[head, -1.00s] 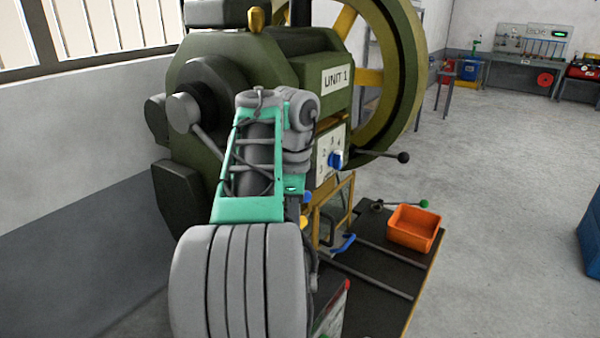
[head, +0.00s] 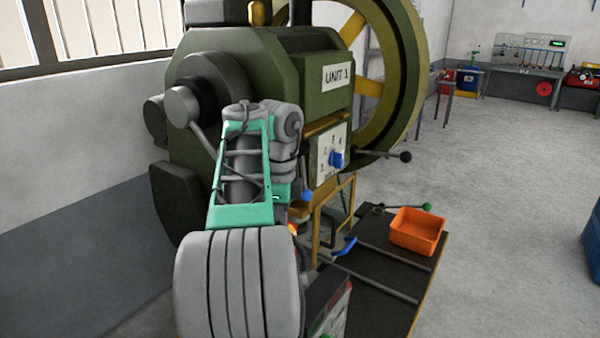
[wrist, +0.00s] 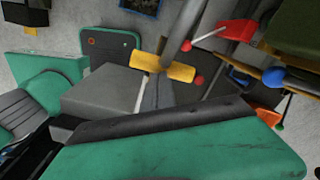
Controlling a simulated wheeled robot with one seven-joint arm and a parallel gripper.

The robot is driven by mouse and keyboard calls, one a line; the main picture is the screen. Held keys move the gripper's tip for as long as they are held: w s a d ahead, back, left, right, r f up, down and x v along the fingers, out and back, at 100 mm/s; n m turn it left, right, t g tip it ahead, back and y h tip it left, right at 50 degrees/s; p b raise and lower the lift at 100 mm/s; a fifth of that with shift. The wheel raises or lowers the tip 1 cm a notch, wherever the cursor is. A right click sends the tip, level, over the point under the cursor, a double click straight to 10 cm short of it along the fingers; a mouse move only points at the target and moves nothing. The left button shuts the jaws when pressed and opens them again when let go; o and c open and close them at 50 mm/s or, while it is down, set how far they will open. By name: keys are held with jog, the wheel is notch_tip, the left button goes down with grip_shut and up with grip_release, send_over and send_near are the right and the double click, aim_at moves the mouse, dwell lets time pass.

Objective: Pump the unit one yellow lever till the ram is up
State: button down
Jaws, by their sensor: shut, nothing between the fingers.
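The green press marked UNIT 1 (head: 235,65) stands behind my arm in the head view. In the wrist view a yellow bar (wrist: 170,66) crosses a grey rod, with a small red ball near its right end. I cannot tell for sure whether this is the unit one lever. My gripper (wrist: 157,92) shows as a narrow dark shape just below the yellow bar; it is shut and empty. I cannot tell whether it touches the bar. In the head view my arm hides the gripper. The ram cannot be made out.
A dark bench (head: 385,262) carries an orange bin (head: 417,231) and a blue-handled lever (head: 345,246). A yellow guard frame (head: 335,212) stands below the blue selector knob (head: 337,159). A black-knobbed lever (head: 405,156) sticks out right. Open floor lies beyond.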

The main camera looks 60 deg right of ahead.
jog(key=shift+w+d+f+b, duration=0.1)
jog(key=shift+w+f+b, duration=0.1)
jog(key=shift+f, duration=0.35)
jog(key=shift+w+f+b, duration=0.1)
jog(key=shift+f+b, duration=0.1)
jog(key=shift+f, duration=0.35)
jog(key=shift+w, duration=0.15)
jog(key=s+r+p, duration=0.3)
jog(key=r+p, duration=0.3)
jog(key=r, duration=0.1)
jog(key=s+a+r+p, duration=0.1)
jog(key=s+r+p, duration=0.3)
jog(key=r+p, duration=0.2)
jog(key=shift+r+p, duration=0.3)
jog(key=shift+r, duration=0.1)
jog(key=shift+w+f+b, duration=0.15)
jog(key=shift+f+b, duration=0.55)
